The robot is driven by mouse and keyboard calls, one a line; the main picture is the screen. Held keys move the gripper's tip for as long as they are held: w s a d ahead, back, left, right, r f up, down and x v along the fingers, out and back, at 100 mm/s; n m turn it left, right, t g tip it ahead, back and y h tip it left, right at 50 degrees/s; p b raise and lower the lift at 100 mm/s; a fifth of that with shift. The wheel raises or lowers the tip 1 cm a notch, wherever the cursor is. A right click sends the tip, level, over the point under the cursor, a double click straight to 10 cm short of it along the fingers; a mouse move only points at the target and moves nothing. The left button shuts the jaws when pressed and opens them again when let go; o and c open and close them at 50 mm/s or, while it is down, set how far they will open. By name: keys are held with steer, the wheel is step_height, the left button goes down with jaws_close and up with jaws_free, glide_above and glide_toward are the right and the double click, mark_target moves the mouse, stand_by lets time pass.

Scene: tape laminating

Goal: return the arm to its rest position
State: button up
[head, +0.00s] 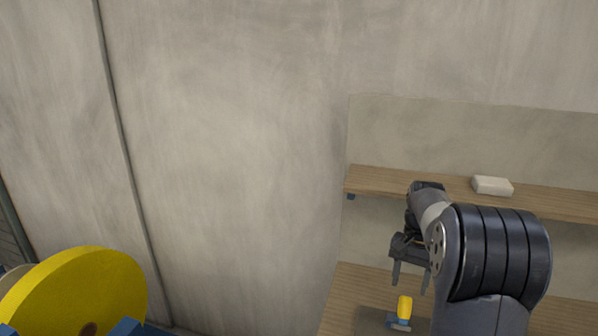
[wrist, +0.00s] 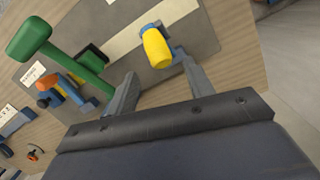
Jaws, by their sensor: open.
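My gripper (head: 411,282) hangs pointing down over the wooden bench at the right of the head view, with its two fingers apart and nothing between them. In the wrist view, my gripper (wrist: 162,82) also shows as two spread grey fingers. A yellow handle (head: 405,306) on a blue holder stands just below the fingers. The handle also shows in the wrist view (wrist: 157,47), beyond the gap between the fingertips. I cannot tell the exact height of the fingers above it.
A wooden shelf (head: 370,180) with a pale block (head: 492,186) runs behind my arm. A green-handled tool (wrist: 32,38) and small orange and blue parts lie left in the wrist view. A large yellow disc (head: 75,290) stands at lower left. The wall between is bare.

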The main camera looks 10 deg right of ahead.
mark_target(404, 322)
steer(key=f, duration=0.4)
steer(key=s+f+p, duration=0.1)
steer(key=f, duration=0.2)
steer(key=shift+a, duration=0.2)
steer(key=shift+f, duration=0.15)
